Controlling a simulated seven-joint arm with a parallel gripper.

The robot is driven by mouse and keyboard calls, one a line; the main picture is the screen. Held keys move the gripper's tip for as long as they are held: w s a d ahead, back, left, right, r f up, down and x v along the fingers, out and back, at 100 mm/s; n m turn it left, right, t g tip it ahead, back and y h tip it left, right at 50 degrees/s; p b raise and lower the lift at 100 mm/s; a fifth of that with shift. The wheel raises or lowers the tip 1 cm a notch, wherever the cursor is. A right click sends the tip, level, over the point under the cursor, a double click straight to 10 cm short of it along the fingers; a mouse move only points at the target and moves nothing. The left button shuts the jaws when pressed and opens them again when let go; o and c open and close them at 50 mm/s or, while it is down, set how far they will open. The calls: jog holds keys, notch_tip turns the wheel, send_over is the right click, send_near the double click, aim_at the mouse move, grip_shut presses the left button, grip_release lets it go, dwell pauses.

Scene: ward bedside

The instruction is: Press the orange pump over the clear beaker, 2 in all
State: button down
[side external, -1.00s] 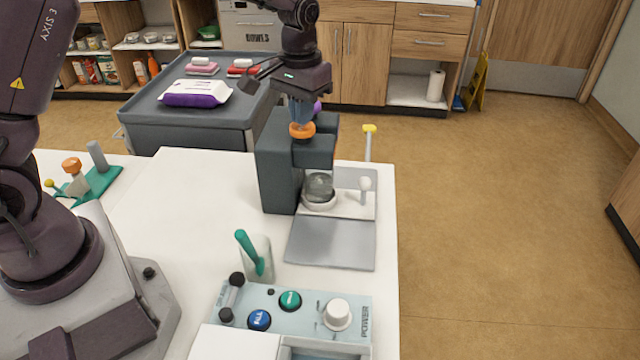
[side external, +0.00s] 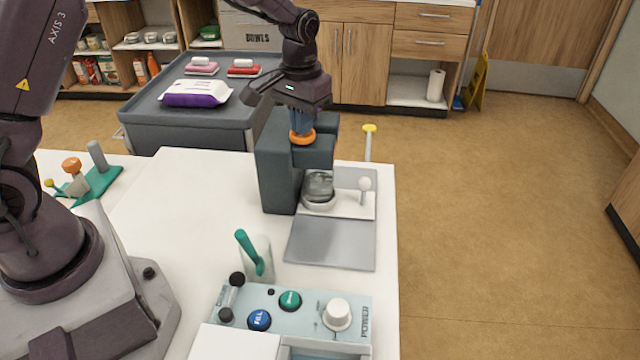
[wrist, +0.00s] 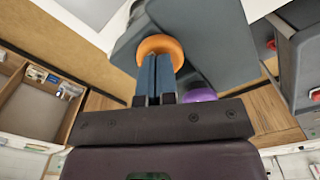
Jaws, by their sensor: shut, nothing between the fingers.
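The orange pump (side external: 303,138) sits low on top of the dark dispenser stand (side external: 278,165). My gripper (side external: 302,128) points down with its fingers together, and the fingertips touch the top of the orange pump. In the wrist view, the blue fingers (wrist: 155,72) end at the orange pump's round head (wrist: 160,50), with nothing between them. The clear beaker (side external: 319,184) stands upright on a white round base below the dispenser's overhang. Whether liquid is in it is hard to tell.
A purple knob (wrist: 198,95) shows beside the fingers in the wrist view. A white post (side external: 365,188) and a yellow-topped rod (side external: 369,142) stand right of the beaker. A control panel (side external: 285,318) and a green-handled holder (side external: 255,262) are in front. The grey plate (side external: 330,243) is clear.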

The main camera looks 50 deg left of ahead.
jog(key=shift+r, duration=1.85)
notch_tip(320, 180, up, 6)
jog(key=s+d+r+m+t, duration=0.1)
jog(key=s+d+r+t, duration=0.1)
jog(key=s, duration=0.9)
jog(key=s+d+r+m+t, duration=0.2)
jog(key=s+r, duration=0.3)
jog(key=s, duration=0.7)
jog(key=shift+s+r+t, duration=0.15)
jog(key=shift+s+t, duration=0.05)
jog(key=shift+t, duration=0.6)
